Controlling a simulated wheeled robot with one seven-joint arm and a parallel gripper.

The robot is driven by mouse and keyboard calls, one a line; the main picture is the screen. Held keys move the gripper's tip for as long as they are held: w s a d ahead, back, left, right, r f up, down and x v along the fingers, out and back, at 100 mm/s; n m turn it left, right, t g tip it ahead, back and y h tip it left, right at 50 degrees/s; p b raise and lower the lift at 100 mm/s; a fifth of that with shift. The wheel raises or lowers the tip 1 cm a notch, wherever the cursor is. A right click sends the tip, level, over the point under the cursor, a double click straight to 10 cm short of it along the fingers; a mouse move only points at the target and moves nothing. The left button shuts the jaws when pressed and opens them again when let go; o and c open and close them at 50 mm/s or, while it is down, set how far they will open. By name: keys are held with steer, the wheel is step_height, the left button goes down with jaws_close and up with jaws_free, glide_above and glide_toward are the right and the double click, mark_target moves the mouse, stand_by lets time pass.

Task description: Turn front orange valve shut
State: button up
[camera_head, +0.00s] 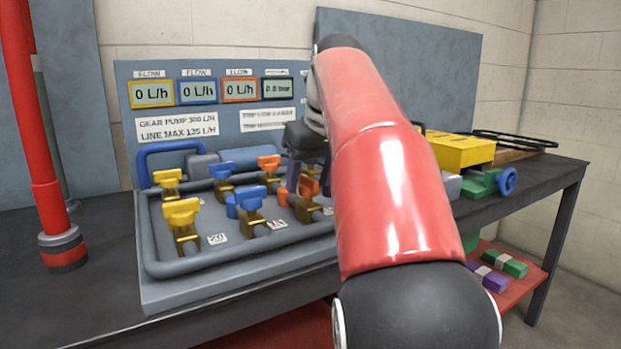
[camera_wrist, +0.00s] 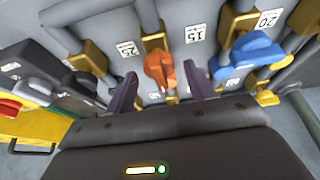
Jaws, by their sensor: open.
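The front orange valve (camera_head: 307,187) is in the front row of the panel in the head view, partly hidden by my gripper and arm. My gripper (camera_head: 309,178) is over it, pointing down. In the wrist view an orange handle (camera_wrist: 160,72) on a brass body sits between the two purple fingertips of my open gripper (camera_wrist: 161,84), with a visible gap on each side. The rear orange valve (camera_head: 269,162) is behind and to the left in the head view. The orange meter (camera_head: 239,90) reads 0 L/h.
Front blue (camera_head: 245,203) and front yellow (camera_head: 181,212) valves stand left of my gripper, with rear blue (camera_head: 222,171) and rear yellow (camera_head: 168,180) valves behind. The raised tray rim (camera_head: 230,255) runs along the front. A yellow block (camera_head: 462,152) and green vise (camera_head: 487,181) are on the right.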

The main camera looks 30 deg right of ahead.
steer(key=c, duration=1)
steer(key=shift+o, duration=0.2)
steer(key=shift+r+m, duration=0.1)
steer(key=shift+m, duration=0.3)
steer(key=m+h+p, duration=0.2)
steer(key=m, duration=0.1)
steer(key=shift+a+m, duration=0.15)
steer(key=shift+m, duration=0.25)
steer(key=m+g+h+p, duration=0.1)
steer(key=m+p, duration=0.1)
steer(key=m, duration=0.2)
steer(key=shift+w+r+m, duration=0.1)
steer(key=shift+m, duration=0.2)
steer(key=m+p, duration=0.1)
steer(key=m, duration=0.1)
steer(key=m+g+h+p, duration=0.1)
steer(key=m, duration=0.1)
steer(key=shift+w+a+m+g+p, duration=0.1)
steer(key=shift+a+m+g+p, duration=0.05)
steer(key=shift+m+g+p, duration=0.2)
steer(key=shift+w+m+g+h+p, duration=0.1)
steer(key=shift+m+g+h+p, duration=0.5)
steer(key=shift+m, duration=1.35)
steer(key=shift+f+g+y, duration=0.2)
steer(key=shift+g+y, duration=0.05)
steer(key=shift+y, duration=0.05)
